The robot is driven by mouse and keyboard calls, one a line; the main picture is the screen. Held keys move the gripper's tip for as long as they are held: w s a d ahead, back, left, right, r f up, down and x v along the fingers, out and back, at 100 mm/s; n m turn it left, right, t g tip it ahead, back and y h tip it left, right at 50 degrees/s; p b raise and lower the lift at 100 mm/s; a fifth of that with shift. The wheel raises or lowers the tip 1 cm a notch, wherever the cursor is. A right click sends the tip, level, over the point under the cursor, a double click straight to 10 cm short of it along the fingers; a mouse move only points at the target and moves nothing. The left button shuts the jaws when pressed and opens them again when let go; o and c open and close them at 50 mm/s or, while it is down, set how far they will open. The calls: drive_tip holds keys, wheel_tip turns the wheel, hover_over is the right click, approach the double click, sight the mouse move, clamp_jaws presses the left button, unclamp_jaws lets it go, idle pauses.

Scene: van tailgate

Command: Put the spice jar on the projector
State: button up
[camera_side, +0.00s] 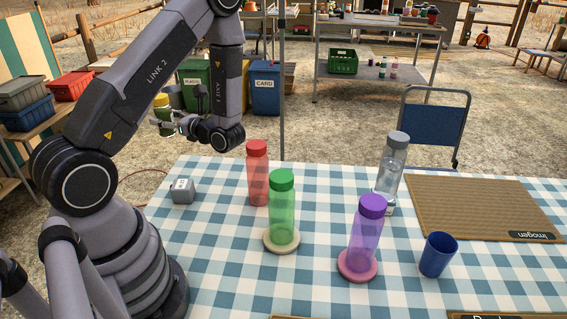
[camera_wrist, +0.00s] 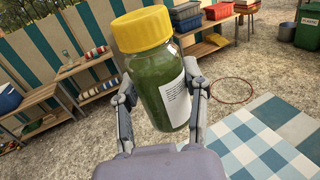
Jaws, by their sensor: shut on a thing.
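The spice jar, with a yellow lid and green contents, is in my gripper (camera_wrist: 162,98). In the wrist view the jar (camera_wrist: 164,85) stands tilted between the two fingers, with a white label on its right side. In the side view the jar (camera_side: 163,112) is in the air behind the table's far left edge, partly hidden by my gripper (camera_side: 168,126). A small grey box with a pale face (camera_side: 183,191), which looks like the projector, sits on the table's left side, apart from the jar. Its top looks bare.
On the checked tablecloth (camera_side: 215,240) stand red (camera_side: 258,180), green (camera_side: 282,205), purple (camera_side: 366,235) and clear grey (camera_side: 391,165) bottles. The green and purple ones are on round coasters. A blue cup (camera_side: 438,255) and a brown mat (camera_side: 485,205) are at right.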

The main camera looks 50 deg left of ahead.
sight(181, 184)
wheel_tip(181, 184, down, 16)
drive_tip(key=shift+r, duration=0.1)
idle(0.5)
drive_tip(key=shift+f, duration=0.2)
drive_tip(key=o, duration=1.2)
